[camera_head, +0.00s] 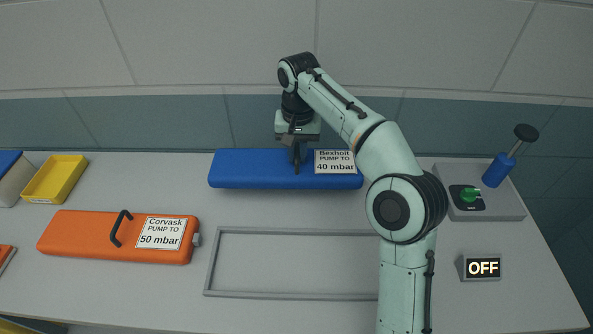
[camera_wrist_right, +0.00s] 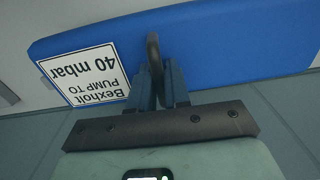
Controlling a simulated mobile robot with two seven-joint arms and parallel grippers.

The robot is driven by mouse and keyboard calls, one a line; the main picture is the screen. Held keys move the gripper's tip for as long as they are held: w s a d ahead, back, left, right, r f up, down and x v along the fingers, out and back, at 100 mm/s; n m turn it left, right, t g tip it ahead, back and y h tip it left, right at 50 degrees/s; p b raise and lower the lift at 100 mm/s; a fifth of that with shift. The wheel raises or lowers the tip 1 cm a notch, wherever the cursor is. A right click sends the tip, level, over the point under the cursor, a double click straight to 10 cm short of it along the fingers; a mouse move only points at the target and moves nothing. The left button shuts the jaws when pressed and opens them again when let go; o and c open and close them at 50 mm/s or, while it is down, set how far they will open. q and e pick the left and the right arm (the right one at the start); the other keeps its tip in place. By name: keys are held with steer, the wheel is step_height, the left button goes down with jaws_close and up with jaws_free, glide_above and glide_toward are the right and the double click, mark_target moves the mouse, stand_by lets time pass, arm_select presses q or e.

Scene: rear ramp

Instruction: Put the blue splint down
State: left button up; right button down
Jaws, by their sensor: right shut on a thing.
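The blue splint (camera_head: 245,170) is a long flat block at the back of the table, labelled "Bexholt PUMP TO 40 mbar". My right gripper (camera_head: 296,160) is over its middle, pointing down, shut on its dark handle. In the right wrist view the splint (camera_wrist_right: 225,45) shows with its label upside down, and my right gripper (camera_wrist_right: 160,90) has its fingers around the handle (camera_wrist_right: 153,55). I cannot tell whether the splint touches the table. My right arm hides the area just right of the splint. My left gripper is not in view.
An empty grey frame (camera_head: 290,296) lies in front of the splint. An orange splint (camera_head: 85,231), labelled "Corvask 50 mbar", is at left, with a yellow tray (camera_head: 57,180) behind. At right are a pump box (camera_head: 500,207) with a green knob and an "OFF" sign (camera_head: 482,267).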

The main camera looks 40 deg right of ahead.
steer(key=shift+f+b, duration=0.75)
steer(key=shift+f, duration=1.55)
steer(key=c, duration=1.1)
jaws_free()
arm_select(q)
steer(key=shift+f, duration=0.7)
arm_select(e)
step_height(320, 180, up, 12)
steer(key=p, duration=0.5)
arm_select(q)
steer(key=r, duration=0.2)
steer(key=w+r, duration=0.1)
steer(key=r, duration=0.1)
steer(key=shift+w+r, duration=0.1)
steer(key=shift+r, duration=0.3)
